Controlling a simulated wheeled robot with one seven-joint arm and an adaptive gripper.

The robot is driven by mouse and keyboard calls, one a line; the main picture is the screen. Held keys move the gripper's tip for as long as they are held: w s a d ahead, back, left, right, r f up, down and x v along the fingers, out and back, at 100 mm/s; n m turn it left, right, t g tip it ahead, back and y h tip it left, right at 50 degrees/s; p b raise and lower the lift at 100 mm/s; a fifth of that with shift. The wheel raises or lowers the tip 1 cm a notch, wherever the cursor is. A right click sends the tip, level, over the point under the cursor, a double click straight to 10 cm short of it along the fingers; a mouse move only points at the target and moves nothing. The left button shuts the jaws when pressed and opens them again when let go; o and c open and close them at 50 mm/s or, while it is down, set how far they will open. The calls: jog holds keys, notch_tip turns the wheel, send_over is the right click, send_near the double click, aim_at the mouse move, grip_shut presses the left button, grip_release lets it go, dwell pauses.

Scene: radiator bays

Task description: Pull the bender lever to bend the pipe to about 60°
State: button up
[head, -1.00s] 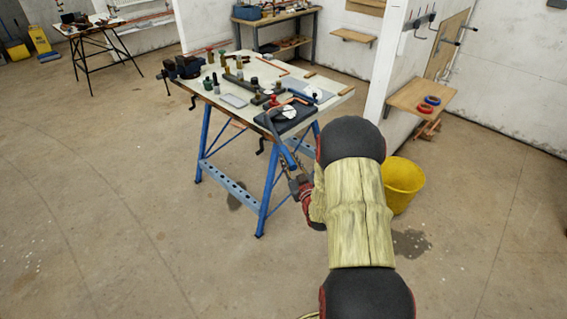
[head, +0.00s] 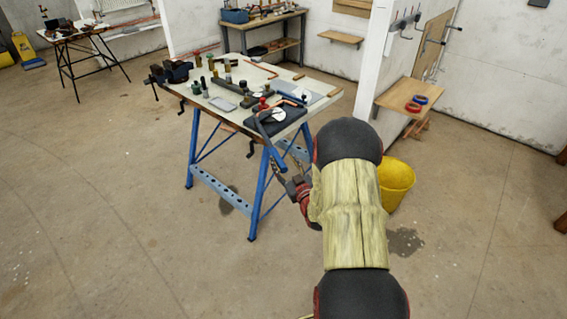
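The pipe bender (head: 290,121) sits on a dark base at the front right corner of the workbench. It has a white round dial (head: 279,114) and a red part on top. A copper-coloured pipe (head: 293,99) shows at its back; its bend angle is too small to read. The blue-ended lever (head: 275,155) slopes from the bender down past the bench's front edge. My gripper (head: 284,180) is close by the lever's lower end, beyond my forearm. Its fingers are small and dark, and I cannot tell whether they touch or close on the lever.
The workbench (head: 222,112) carries a vise (head: 177,72), several fittings and tools. A yellow bucket (head: 396,182) stands on the floor to the right of my arm. A wall shelf (head: 404,93) holds red and blue rings. Floor at the left is clear.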

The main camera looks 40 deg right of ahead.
jog(key=shift+s+f, duration=0.1)
jog(key=shift+f, duration=0.05)
jog(key=v, duration=1.2)
jog(key=shift+c, duration=0.3)
